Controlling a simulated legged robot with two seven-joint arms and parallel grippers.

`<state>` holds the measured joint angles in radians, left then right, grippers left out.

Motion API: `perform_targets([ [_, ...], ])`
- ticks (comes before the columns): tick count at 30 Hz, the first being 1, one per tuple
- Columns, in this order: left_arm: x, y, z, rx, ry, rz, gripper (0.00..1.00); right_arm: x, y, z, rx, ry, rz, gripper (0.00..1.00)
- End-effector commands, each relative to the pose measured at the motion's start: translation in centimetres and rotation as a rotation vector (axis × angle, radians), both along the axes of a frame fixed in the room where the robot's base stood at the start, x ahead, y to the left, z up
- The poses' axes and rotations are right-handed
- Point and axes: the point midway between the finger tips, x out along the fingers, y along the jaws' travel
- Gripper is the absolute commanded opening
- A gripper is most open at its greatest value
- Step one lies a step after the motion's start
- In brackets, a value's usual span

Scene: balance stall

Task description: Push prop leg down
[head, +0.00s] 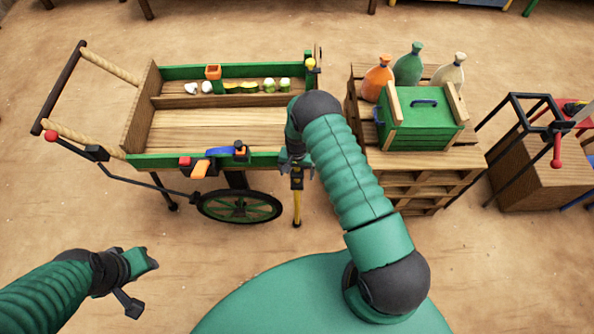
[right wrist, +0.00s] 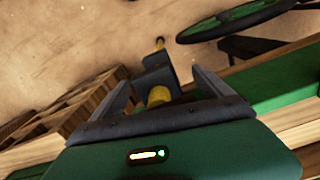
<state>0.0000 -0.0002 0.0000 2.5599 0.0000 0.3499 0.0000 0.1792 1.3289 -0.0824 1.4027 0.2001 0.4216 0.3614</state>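The yellow prop leg (head: 297,206) hangs upright under the right end of the cart (head: 215,128), its foot near the ground. A dark bracket (right wrist: 158,75) surrounds its upper part. My right gripper (head: 297,160) is at the cart's near right corner, partly hidden by its arm. In the right wrist view its two fingers (right wrist: 160,90) stand apart, with the yellow top of the leg between them. I cannot tell whether they touch it. My left gripper (head: 143,283) is low at the left, away from the cart, and appears empty.
A spoked wheel (head: 240,206) is left of the leg. Small goods (head: 240,86) line the cart's far side. A wooden stand (head: 415,185) at right bears a green box (head: 420,125) and bottles (head: 409,65). The ground (head: 215,255) before the cart is clear.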

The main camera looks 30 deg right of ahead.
Motion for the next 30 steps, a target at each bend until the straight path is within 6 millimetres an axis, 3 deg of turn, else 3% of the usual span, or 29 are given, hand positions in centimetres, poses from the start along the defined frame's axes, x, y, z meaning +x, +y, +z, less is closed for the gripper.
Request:
perform_targets([
  [10, 0.0, 0.0, 0.0, 0.0, 0.0, 0.0, 0.36, 0.1, -0.1, 0.2, -0.001, -0.003, -0.002, 0.99],
  [14, 0.0, 0.0, 0.2, 0.0, 0.0, 0.0, 0.36, 0.2, -0.2, 1.4, -0.003, -0.006, -0.002, 0.99],
  [27, 0.0, 0.0, 0.9, 0.0, 0.0, 0.0, 0.36, 0.3, -0.2, 13.3, -0.003, -0.006, -0.001, 0.99],
  [30, 0.0, 0.0, 1.0, 0.0, 0.0, 0.0, 0.36, 0.3, -0.1, 15.2, -0.001, -0.004, -0.001, 0.99],
])
